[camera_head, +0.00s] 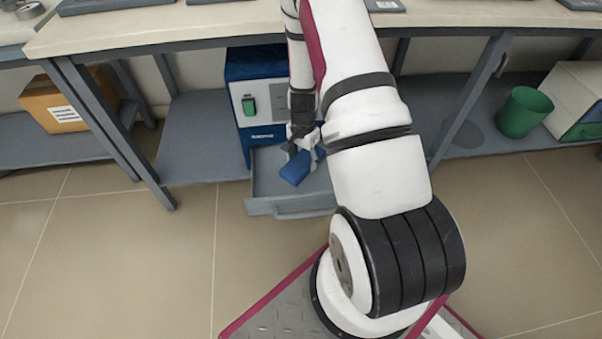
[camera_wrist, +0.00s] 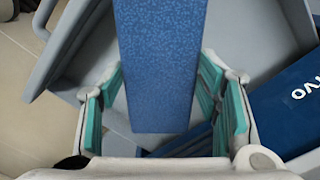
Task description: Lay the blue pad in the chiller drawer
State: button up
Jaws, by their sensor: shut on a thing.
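The blue pad (camera_head: 295,168) is in my gripper (camera_head: 305,148), which is shut on it. In the wrist view the pad (camera_wrist: 160,60) runs lengthwise between the teal-lined fingers (camera_wrist: 165,108). The chiller (camera_head: 257,75) is a blue box with a light front panel, standing on the shelf under the bench. Its grey drawer (camera_head: 290,208) is pulled out at the bottom. My gripper and the pad are over the open drawer, with the pad tilted in the head view. The drawer's wall (camera_wrist: 72,45) shows beside the pad in the wrist view. My arm hides the drawer's right part.
The bench top (camera_head: 150,28) overhangs the chiller, with grey legs (camera_head: 120,140) to the left. A cardboard box (camera_head: 62,103) stands on the left shelf. A green bin (camera_head: 524,112) stands on the right shelf. The floor before the drawer is clear on the left.

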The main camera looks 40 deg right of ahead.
notch_tip(320, 180, down, 8)
jog(key=b, duration=0.3)
jog(key=shift+f, duration=0.1)
jog(key=o, duration=0.9)
jog(key=shift+o, duration=0.2)
